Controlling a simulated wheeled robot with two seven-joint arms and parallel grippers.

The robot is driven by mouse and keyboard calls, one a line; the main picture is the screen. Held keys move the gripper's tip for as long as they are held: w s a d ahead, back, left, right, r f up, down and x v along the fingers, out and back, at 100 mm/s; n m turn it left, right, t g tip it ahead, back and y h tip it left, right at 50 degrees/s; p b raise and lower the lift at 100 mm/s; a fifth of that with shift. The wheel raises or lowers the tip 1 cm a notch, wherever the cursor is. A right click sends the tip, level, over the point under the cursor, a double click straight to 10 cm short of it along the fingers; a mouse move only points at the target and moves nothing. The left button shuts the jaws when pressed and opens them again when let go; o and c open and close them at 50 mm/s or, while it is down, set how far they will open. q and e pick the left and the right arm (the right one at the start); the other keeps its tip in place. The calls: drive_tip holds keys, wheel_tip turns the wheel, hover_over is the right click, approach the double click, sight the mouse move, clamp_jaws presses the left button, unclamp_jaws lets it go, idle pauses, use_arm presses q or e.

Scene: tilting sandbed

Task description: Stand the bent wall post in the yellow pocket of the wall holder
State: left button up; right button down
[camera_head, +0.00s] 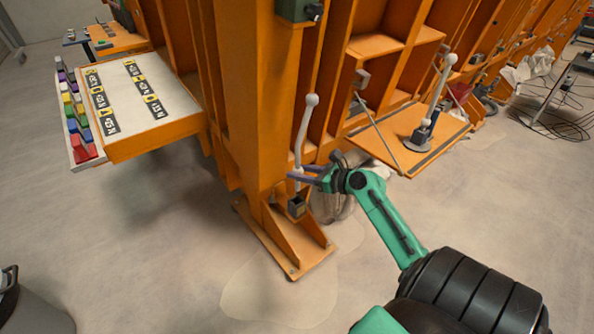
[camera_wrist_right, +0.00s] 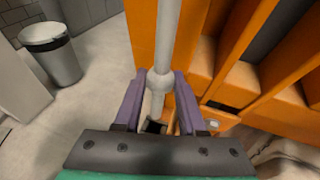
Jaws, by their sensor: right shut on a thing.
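My right gripper (camera_head: 308,175) is shut on the bent wall post (camera_head: 304,130), a white rod with a ball on top and a slight bend. It stands roughly upright beside the orange column. In the right wrist view the post (camera_wrist_right: 168,35) runs between my purple fingers (camera_wrist_right: 158,100), with a round knob close to them. Its lower part points at a small grey holder with a dark opening (camera_head: 296,207) low on the column. The opening also shows in the right wrist view (camera_wrist_right: 155,127). I cannot tell whether the tip is inside, nor see yellow there. My left gripper is out of view.
A second white post (camera_head: 440,90) stands in a dark base on the orange shelf (camera_head: 380,150) at right. A table with labelled strips (camera_head: 150,152) and coloured blocks stands at left. The column's foot (camera_head: 290,262) juts onto the floor. A grey bin (camera_wrist_right: 52,50) stands apart.

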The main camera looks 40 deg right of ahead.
sight(299, 197)
drive_tip(key=shift+r+p, duration=0.2)
drive_tip(key=shift+p, duration=0.1)
drive_tip(key=shift+w+r+p, duration=0.1)
drive_tip(key=shift+w+p, duration=0.1)
drive_tip(key=shift+p, duration=0.3)
wheel_tip(299, 197, down, 4)
drive_tip(key=shift+r+b, duration=0.1)
drive_tip(key=shift+b, duration=1.15)
drive_tip(key=shift+f, duration=0.6)
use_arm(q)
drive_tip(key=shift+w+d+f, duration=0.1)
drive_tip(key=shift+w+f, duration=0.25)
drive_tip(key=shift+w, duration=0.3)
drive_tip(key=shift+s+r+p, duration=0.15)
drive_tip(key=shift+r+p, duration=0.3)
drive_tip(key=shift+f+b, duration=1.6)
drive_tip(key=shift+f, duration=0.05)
use_arm(e)
drive_tip(key=shift+f, duration=3.35)
